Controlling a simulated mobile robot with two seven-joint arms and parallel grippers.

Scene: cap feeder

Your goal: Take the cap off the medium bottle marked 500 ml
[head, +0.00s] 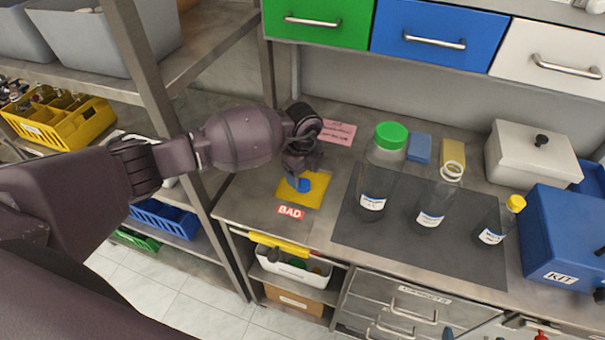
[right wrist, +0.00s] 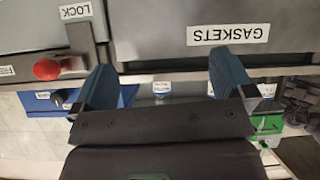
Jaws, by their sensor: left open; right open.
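The medium bottle (head: 433,203) stands upright on the dark mat, between a larger and a smaller bottle. Its mouth is bare, with a pale ring at the neck and no cap on it. Its label is too small to read. A blue cap (head: 304,185) lies on the yellow pad (head: 316,190) beside the BAD label (head: 290,212). My left gripper (head: 301,174) points down just above the blue cap, open; whether it touches the cap I cannot tell. My right gripper (right wrist: 164,78) is open and empty in the right wrist view, in front of the GASKETS drawer.
A green-capped bottle (head: 384,168) and a small yellow-capped bottle (head: 497,229) flank the medium bottle on the dark mat (head: 350,232). A blue KIT box (head: 563,232) and a lidded grey box (head: 530,163) stand right. A shelf post (head: 185,150) stands left of the bench.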

